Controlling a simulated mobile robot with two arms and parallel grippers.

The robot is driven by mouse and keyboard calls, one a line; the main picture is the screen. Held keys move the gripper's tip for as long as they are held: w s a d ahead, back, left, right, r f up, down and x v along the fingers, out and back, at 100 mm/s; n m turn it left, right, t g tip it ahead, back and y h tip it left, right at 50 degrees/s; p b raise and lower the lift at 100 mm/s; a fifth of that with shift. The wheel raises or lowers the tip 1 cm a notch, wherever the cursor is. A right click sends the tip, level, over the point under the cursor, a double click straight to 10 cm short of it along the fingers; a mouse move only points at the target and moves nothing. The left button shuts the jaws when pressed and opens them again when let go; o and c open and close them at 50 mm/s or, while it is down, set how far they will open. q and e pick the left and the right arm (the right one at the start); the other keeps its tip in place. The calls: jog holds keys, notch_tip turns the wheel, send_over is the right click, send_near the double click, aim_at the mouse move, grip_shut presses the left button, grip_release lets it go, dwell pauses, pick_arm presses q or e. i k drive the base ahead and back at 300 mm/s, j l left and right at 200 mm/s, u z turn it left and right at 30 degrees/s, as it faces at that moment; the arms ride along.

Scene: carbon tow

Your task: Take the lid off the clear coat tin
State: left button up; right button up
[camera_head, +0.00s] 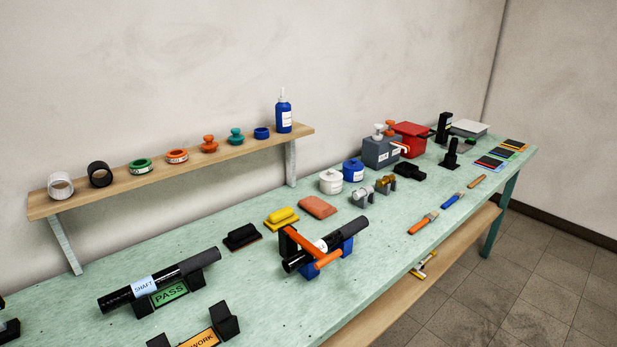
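Two small lidded tins stand side by side towards the back of the green bench, in front of the shelf's right end. One is a white tin (330,183) with a pale label, and a small knob shows on its lid. The other is a blue tin (353,171) with a white label, just right of the white one. Both look upright and closed. The label print is too small to read, so I cannot tell which is the clear coat tin. Neither of my grippers is in view.
Metal clamps (363,196) stand close in front of the tins, with a grey box (381,153) behind right. A black tube (325,245) on blue supports lies nearer. A salmon block (318,207) sits left. The wall shelf (180,176) holds rings and a blue bottle (283,113).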

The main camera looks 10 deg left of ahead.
aim_at(330, 175)
jog(key=i+l+u, duration=0.25)
jog(key=l+u, duration=0.25)
jog(key=i+l+u, duration=0.25)
jog(key=k+l, duration=0.1)
